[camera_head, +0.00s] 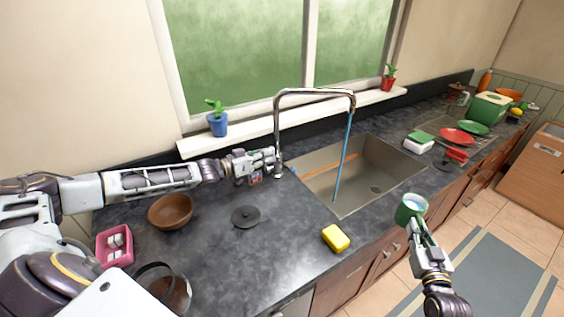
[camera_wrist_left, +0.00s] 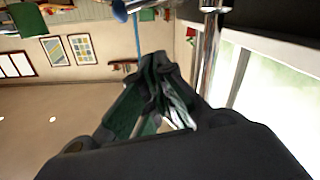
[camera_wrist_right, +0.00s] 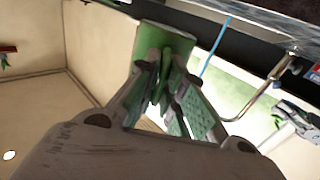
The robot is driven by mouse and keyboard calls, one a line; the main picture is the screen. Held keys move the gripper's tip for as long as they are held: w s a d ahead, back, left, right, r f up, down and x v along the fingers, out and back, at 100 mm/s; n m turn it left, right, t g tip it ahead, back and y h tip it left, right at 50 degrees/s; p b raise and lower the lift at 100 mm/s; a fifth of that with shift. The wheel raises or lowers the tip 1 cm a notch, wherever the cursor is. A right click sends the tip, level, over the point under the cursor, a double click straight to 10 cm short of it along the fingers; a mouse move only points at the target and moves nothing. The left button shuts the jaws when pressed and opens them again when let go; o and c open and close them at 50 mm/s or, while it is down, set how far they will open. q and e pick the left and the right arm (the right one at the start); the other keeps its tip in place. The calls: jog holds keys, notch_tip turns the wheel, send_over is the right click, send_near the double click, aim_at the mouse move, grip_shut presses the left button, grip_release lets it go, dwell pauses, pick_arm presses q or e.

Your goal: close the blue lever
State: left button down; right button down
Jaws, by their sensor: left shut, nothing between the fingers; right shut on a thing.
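The chrome faucet (camera_head: 315,92) arches over the sink, and a blue stream of water (camera_head: 343,160) falls from its spout. A small blue lever end (camera_head: 293,169) shows by the faucet base; a blue knob on a chrome rod also shows at the top of the left wrist view (camera_wrist_left: 119,10). My left gripper (camera_head: 274,158) is shut and empty beside the faucet post, just left of the lever. Whether it touches the post or lever cannot be told.
The steel sink (camera_head: 318,190) lies right of the faucet. A yellow sponge (camera_head: 336,238), a black lid (camera_head: 245,217), a brown bowl (camera_head: 171,211) and a pink container (camera_head: 115,246) stand on the counter. Potted plants (camera_head: 217,124) line the windowsill. Plates and a green bin (camera_head: 489,108) stand far right.

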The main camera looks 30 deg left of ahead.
aim_at(287, 166)
jog(key=shift+r+p, duration=0.5)
jog(key=shift+r, duration=0.15)
pick_arm(q)
jog(key=w+d+f, duration=0.3)
jog(key=w+f, duration=0.1)
jog(key=shift+d+p, duration=0.35)
pick_arm(e)
jog(key=shift+r, duration=0.35)
pick_arm(q)
jog(key=shift+f, duration=0.15)
